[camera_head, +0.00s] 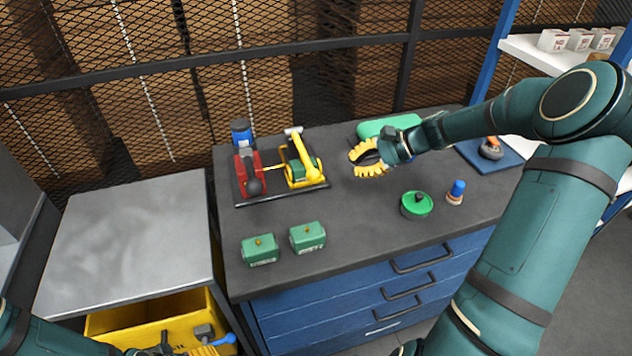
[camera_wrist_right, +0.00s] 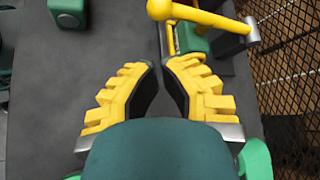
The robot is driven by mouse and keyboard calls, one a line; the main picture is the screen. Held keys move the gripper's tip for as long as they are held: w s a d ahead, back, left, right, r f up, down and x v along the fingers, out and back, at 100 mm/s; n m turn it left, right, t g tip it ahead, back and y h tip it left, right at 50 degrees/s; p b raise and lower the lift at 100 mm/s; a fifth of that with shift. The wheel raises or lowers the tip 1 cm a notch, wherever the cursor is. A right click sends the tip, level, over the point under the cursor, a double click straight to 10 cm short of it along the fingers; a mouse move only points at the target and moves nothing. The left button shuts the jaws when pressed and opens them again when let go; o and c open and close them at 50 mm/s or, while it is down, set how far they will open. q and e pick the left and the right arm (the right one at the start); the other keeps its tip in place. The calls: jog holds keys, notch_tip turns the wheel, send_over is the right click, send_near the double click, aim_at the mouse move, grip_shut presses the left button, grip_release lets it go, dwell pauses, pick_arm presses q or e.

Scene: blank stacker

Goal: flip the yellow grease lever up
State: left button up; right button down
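A yellow lever arm (camera_head: 301,151) with a white crossbar (camera_head: 293,130) at its back end sits on the yellow and green unit (camera_head: 304,174). In the right wrist view the yellow bar (camera_wrist_right: 205,17) has a round near end and runs back to the white crossbar (camera_wrist_right: 252,28). A thinner yellow rod (camera_head: 273,167) reaches towards the red unit; I cannot tell which is the grease lever. My right gripper (camera_head: 352,162) is open and empty, right of the unit and apart from it. My left gripper (camera_head: 198,350) is mostly cut off at the bottom edge.
The units stand on a black tray (camera_head: 266,200). Two green blocks (camera_head: 259,250) (camera_head: 307,237), a green round piece (camera_head: 416,204) and a blue-topped bottle (camera_head: 456,192) stand on the dark bench. A yellow crate (camera_head: 150,325) is below left; mesh stands behind.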

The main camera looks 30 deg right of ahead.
jog(key=shift+s, duration=0.15)
jog(key=b+x, duration=0.2)
jog(key=x, duration=0.8)
dwell(0.5)
